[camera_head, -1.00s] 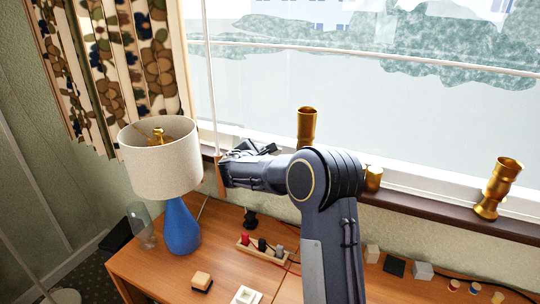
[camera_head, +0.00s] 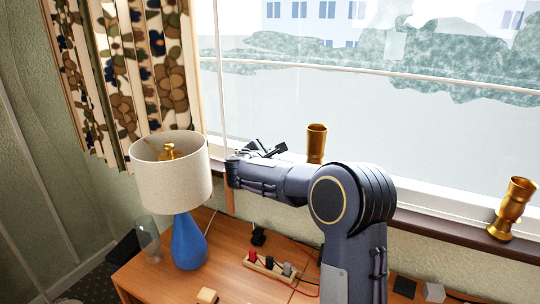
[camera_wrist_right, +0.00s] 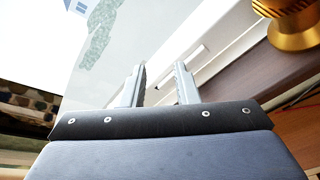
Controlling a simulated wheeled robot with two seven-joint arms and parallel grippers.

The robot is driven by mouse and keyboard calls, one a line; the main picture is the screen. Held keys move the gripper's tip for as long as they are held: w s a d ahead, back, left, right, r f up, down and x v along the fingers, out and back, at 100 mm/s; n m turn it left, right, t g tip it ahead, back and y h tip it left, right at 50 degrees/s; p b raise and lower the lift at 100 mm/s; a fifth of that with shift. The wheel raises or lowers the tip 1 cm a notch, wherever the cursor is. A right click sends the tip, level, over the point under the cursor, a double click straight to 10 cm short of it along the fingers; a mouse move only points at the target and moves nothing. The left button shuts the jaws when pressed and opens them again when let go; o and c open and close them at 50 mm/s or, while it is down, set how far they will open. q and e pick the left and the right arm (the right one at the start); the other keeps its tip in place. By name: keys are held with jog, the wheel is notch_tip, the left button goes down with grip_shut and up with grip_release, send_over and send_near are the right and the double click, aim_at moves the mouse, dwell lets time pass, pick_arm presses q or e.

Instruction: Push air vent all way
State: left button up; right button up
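The air vent is probably the narrow light bar (camera_wrist_right: 197,52) in a slot on the white window frame, seen in the right wrist view just beyond the fingertips. I cannot tell how far it is pushed. My right gripper (camera_wrist_right: 160,72) is open, its two fingers apart and nothing visible between them. Its fingers point towards the frame; contact cannot be told. In the head view the right gripper (camera_head: 268,147) is at the window's lower edge, between lamp and gold vase, and the vent cannot be made out there. My left gripper is not in view.
A gold vase (camera_head: 316,143) stands on the sill close to the right gripper, another (camera_head: 512,208) farther right. A lamp with a white shade (camera_head: 170,174) and a glass (camera_head: 147,238) stand on the wooden desk (camera_head: 224,263). Small blocks and cables lie there.

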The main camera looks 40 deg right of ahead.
jog(key=s+a+r+b, duration=0.1)
jog(key=s+a+r, duration=0.6)
jog(key=s, duration=0.2)
jog(key=shift+s, duration=0.25)
jog(key=shift+f, duration=0.1)
jog(key=s+a+f+m+g+y+p, duration=0.1)
jog(key=s+a+f+m+g+y, duration=0.1)
jog(key=s+f+m+y, duration=0.45)
jog(key=s+a+f+m+g+y+p, duration=0.15)
jog(key=s+f, duration=0.25)
jog(key=s, duration=0.5)
jog(key=s+a+f+m+y, duration=0.3)
jog(key=s+a, duration=0.3)
jog(key=a, duration=0.2)
jog(key=s+a+f+m+y, duration=0.3)
jog(key=s+a+m+y, duration=0.2)
jog(key=s+a+m, duration=0.1)
jog(key=shift+s+a+t+p, duration=0.4)
jog(key=shift+s+a, duration=0.3)
jog(key=shift+a, duration=0.25)
